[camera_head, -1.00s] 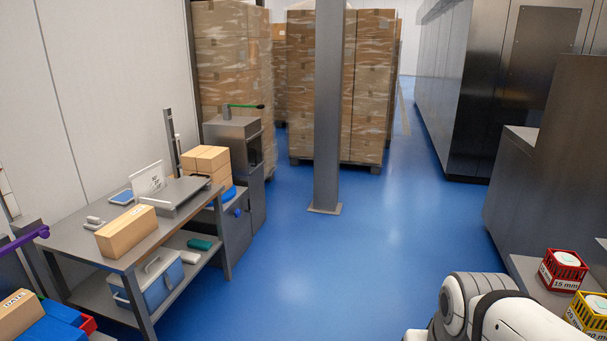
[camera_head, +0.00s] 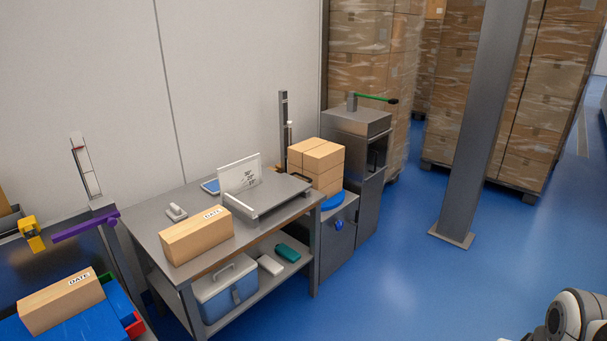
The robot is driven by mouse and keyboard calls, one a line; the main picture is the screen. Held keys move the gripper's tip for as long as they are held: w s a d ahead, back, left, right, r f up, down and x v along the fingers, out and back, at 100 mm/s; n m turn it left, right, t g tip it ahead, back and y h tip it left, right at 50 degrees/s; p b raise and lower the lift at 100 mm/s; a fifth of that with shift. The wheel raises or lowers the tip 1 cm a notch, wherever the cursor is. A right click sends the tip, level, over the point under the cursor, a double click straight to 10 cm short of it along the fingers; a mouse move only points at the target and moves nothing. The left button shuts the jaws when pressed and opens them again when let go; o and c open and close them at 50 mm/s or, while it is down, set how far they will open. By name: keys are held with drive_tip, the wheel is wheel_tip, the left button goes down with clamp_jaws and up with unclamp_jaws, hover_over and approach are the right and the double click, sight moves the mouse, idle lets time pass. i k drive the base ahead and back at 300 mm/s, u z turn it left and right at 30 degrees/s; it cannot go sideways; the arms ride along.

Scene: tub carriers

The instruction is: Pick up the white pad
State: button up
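No object in the head view is clearly identifiable as the white pad. A small white block (camera_head: 270,264) lies on the lower shelf of the grey table (camera_head: 150,238), beside a teal item (camera_head: 288,252). A small pale grey-white device (camera_head: 176,212) lies on the tabletop. A white sheet with print stands in a clear holder (camera_head: 240,176) on the table. My gripper is not in view; only a white and black part of my arm shows at the bottom right.
Cardboard boxes with DATE labels lie on the table (camera_head: 196,235) and on blue bins (camera_head: 62,300) at left. A blue cooler (camera_head: 226,292) stands on the lower shelf. A grey column (camera_head: 480,130) stands at right. The blue floor between is clear.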

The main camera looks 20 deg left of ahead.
sight(176, 214)
drive_tip(key=u, duration=0.4)
drive_tip(key=i, duration=1.6)
drive_tip(key=u, duration=1.7)
drive_tip(key=i, duration=1.7)
drive_tip(key=u, duration=0.7)
